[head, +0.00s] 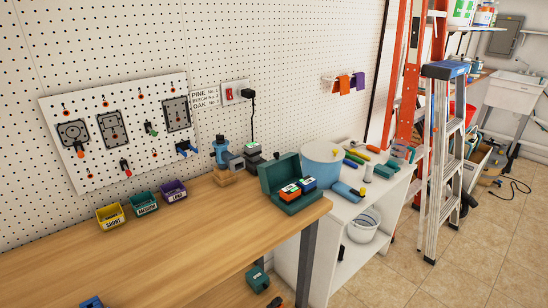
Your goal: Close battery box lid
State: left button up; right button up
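The dark green battery box (291,207) stands on the right end of the wooden workbench, near its front corner. Its lid (278,172) is open and stands up at the back of the box. An orange battery pack (290,192) and a blue battery pack (308,184) sit side by side in the box, with pale tops showing above its rim. Neither of my grippers can be made out in the head view, and nothing is seen touching the box or lid.
A blue-grey vise (222,152) and a charger (253,158) stand behind the box on the wooden workbench (170,245). Yellow, green and purple bins (143,203) line the pegboard. A white shelf unit (378,195) with a blue bucket (322,165) adjoins at right. The bench's left and middle are clear.

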aim_at(276, 174)
jog(key=u, duration=0.05)
jog(key=k, duration=0.25)
jog(key=z, duration=1.15)
jog(key=i, duration=0.9)
jog(key=u, duration=1.85)
